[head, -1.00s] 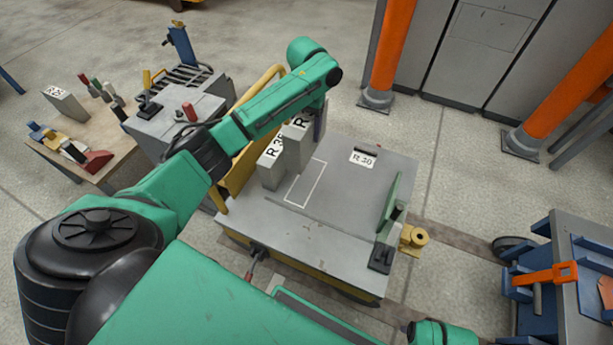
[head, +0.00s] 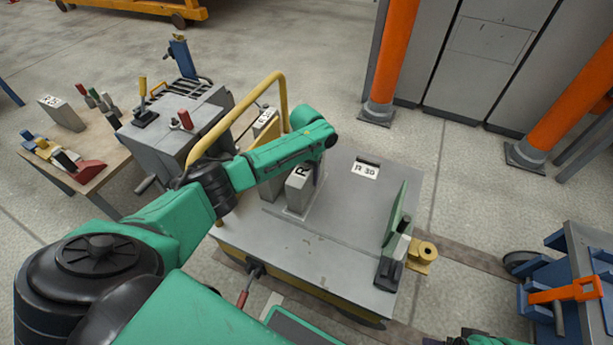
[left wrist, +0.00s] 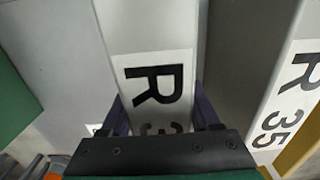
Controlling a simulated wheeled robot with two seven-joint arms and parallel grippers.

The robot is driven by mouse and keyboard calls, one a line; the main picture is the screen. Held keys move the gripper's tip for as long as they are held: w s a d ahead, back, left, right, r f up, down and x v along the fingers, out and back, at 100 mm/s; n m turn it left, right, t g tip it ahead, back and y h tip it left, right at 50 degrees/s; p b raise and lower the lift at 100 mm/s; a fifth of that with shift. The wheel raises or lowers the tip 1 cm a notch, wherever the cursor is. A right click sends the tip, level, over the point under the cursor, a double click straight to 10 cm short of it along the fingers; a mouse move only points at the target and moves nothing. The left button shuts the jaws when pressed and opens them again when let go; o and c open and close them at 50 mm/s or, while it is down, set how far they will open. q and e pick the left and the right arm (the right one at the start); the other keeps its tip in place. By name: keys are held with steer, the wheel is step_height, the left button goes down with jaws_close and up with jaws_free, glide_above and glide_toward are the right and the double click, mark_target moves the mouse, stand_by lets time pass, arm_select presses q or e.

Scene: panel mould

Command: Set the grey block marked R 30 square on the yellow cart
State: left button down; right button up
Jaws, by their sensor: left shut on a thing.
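In the head view my forearm partly covers the block and gripper. I cannot tell whether its base touches the cart top. The cart top carries an R 30 label (head: 365,170) by a dark slot.
A grey R 35 block (left wrist: 285,100) stands close beside the held block, towards the cart's yellow handle (head: 280,85). A green plate with a clamp (head: 396,230) stands at the cart's right edge. A grey machine (head: 180,125) and wooden table (head: 95,160) are left.

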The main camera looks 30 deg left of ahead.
arm_select(q)
steer(key=shift+c, duration=0.6)
jaws_free()
steer(key=shift+r, duration=0.1)
steer(key=shift+r, duration=0.35)
step_height(320, 180, up, 11)
steer(key=p, duration=0.4)
steer(key=shift+r, duration=0.15)
arm_select(e)
step_height(320, 180, down, 10)
steer(key=d, duration=0.1)
steer(key=shift+d+m+g+h, duration=0.15)
steer(key=shift+m+g+h, duration=0.15)
steer(key=shift+f, duration=0.1)
